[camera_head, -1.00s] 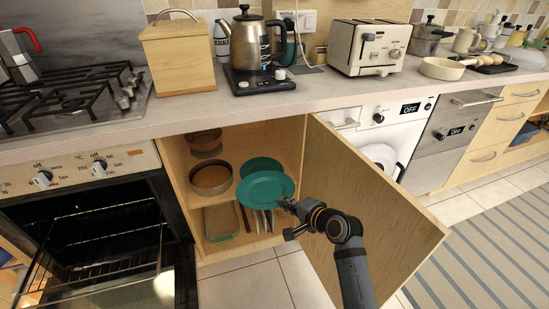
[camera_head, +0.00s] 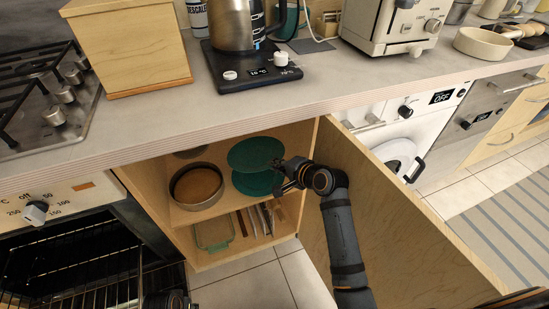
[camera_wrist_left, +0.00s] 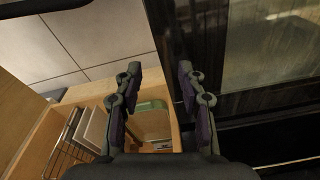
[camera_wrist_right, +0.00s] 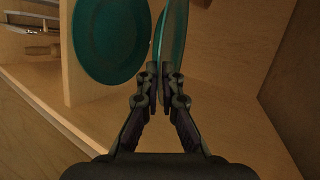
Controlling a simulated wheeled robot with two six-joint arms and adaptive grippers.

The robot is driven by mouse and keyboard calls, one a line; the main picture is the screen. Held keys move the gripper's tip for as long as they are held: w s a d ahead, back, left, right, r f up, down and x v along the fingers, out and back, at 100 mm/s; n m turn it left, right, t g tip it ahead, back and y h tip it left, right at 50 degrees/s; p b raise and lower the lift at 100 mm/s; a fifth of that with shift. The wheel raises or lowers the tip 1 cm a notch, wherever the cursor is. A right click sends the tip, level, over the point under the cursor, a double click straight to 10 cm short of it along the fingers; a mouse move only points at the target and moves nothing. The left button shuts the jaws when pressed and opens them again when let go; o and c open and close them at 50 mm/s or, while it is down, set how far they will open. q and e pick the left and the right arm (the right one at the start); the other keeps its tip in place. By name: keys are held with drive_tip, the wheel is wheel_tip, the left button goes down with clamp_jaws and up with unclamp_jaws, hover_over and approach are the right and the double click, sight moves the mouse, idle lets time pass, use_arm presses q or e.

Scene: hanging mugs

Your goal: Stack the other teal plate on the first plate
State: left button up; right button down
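Two round teal plates are at the open lower cabinet. My right gripper (camera_head: 279,164) is shut on the rim of one, the held teal plate (camera_head: 255,152), which is raised inside the cabinet. In the right wrist view this plate (camera_wrist_right: 174,38) stands almost edge-on between the fingertips (camera_wrist_right: 160,72). The other teal plate (camera_head: 256,185) lies on the cabinet shelf, partly covered by the held one in the head view. It shows face-on in the right wrist view (camera_wrist_right: 112,42), with a gap between the two. My left gripper (camera_wrist_left: 160,82) is open and empty.
A round brown pan (camera_head: 197,186) sits on the shelf left of the plates. A green glass dish (camera_head: 213,235) and utensils lie below. The open cabinet door (camera_head: 385,210) stands right of my right arm, and the worktop edge (camera_head: 230,119) overhangs the cabinet.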

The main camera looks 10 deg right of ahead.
drive_tip(key=shift+r, duration=0.1)
use_arm(q)
wheel_tip(320, 180, up, 9)
drive_tip(key=d+b, duration=0.2)
drive_tip(key=b, duration=0.2)
use_arm(e)
wheel_tip(320, 180, down, 5)
drive_tip(key=b, duration=0.3)
drive_tip(key=shift+f, duration=0.2)
use_arm(q)
drive_tip(key=shift+w+d+f+t+h+b, duration=0.15)
drive_tip(key=shift+d+f+t+h, duration=0.2)
drive_tip(key=shift+f, duration=0.45)
drive_tip(key=shift+w+d+f+t+h+b, duration=0.1)
drive_tip(key=shift+w+d+f+t, duration=0.1)
drive_tip(key=shift+d+f+t, duration=0.45)
drive_tip(key=shift+w+d+f+t+h+b, duration=0.15)
drive_tip(key=shift+f+t+h, duration=0.15)
drive_tip(key=shift+f, duration=0.65)
use_arm(e)
drive_tip(key=shift+f, duration=1.3)
use_arm(q)
drive_tip(key=shift+a, duration=0.1)
drive_tip(key=shift+f, duration=0.15)
use_arm(e)
drive_tip(key=shift+f, duration=0.15)
